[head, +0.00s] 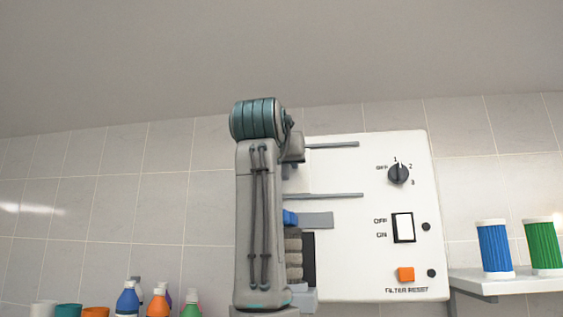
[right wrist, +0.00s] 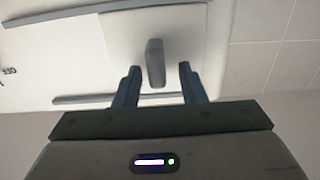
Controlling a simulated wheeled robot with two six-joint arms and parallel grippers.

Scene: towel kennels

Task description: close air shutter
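The white control panel (head: 371,240) stands against the wall in the head view. Two grey horizontal rails run across its upper left part. In the right wrist view, a pale shutter plate (right wrist: 125,45) lies between the grey rails, and a grey upright handle (right wrist: 155,63) stands out from it. My right gripper (right wrist: 157,76) is open, with one dark finger on each side of the handle and a gap on both sides. In the head view, my arm hides the handle and most of this gripper. My left gripper is not in view.
The panel also has a black dial (head: 398,174), a white rocker switch (head: 403,227) and an orange button (head: 406,274). A shelf (head: 510,286) at right holds a blue roll (head: 494,248) and a green roll (head: 542,247). Several bottles stand at lower left.

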